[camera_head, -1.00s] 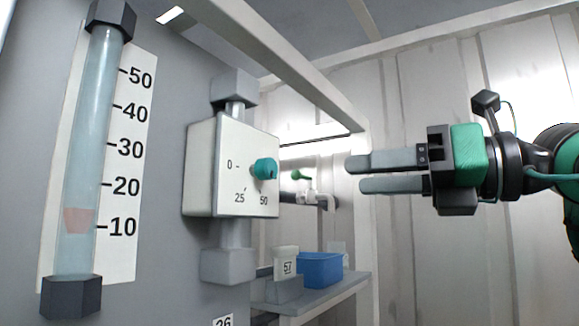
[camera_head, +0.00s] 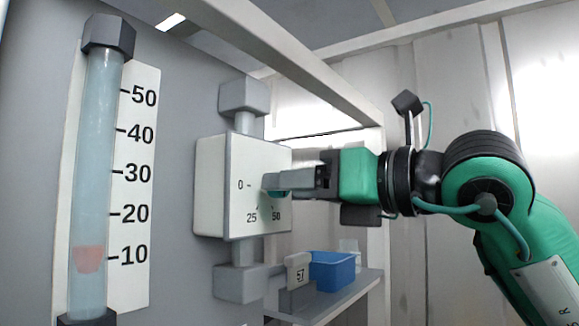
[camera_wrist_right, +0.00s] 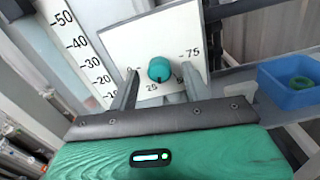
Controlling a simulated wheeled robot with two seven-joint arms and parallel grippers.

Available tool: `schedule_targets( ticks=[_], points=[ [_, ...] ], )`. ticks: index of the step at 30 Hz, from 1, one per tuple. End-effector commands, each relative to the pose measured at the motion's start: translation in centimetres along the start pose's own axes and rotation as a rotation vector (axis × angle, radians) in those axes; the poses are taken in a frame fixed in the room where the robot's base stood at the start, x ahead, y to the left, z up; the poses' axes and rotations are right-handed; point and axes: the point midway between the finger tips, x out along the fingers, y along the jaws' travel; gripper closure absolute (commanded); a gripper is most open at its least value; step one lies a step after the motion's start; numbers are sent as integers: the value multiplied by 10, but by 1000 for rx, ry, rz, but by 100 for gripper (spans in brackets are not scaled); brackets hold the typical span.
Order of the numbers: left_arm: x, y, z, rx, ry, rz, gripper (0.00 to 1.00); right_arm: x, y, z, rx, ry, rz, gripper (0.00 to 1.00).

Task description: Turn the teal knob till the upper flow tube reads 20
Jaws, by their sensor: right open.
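The teal knob (camera_wrist_right: 159,69) sits on a white dial plate (camera_wrist_right: 135,42) in the right wrist view, with a dark mark at its lower edge. In the head view it is mostly hidden behind my right gripper (camera_head: 270,183). The right gripper is open, one finger on each side of the knob; I cannot tell whether they touch it. The dial box (camera_head: 213,185) shows 0, 25 and 50 in the head view. A flow tube (camera_head: 92,160) stands left of it, its red float (camera_head: 88,259) near the 10 mark. My left gripper is out of view.
A blue bin (camera_head: 331,271) stands on a grey shelf (camera_head: 345,300) below and right of the dial box. A small tag reading 57 (camera_head: 298,272) is beside it. A pale frame beam (camera_head: 290,60) crosses above. A green ring lies in the bin (camera_wrist_right: 285,88).

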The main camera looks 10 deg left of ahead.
Motion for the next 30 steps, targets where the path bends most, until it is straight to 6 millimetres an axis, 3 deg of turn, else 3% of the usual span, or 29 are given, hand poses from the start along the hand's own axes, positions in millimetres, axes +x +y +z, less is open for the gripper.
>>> schedule_targets(
  ticks=[6, 14, 21, 30],
  points=[
    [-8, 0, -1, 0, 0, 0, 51, 14, 0, 0, 0, -1, 1, 51],
    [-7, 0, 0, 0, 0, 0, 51, 15, 0, -1, 0, 0, 1, 51],
    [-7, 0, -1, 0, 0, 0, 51, 15, 0, -1, 0, 0, 0, 96],
    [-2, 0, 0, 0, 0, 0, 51, 15, 0, -2, -30, -1, -1, 96]
  ],
)
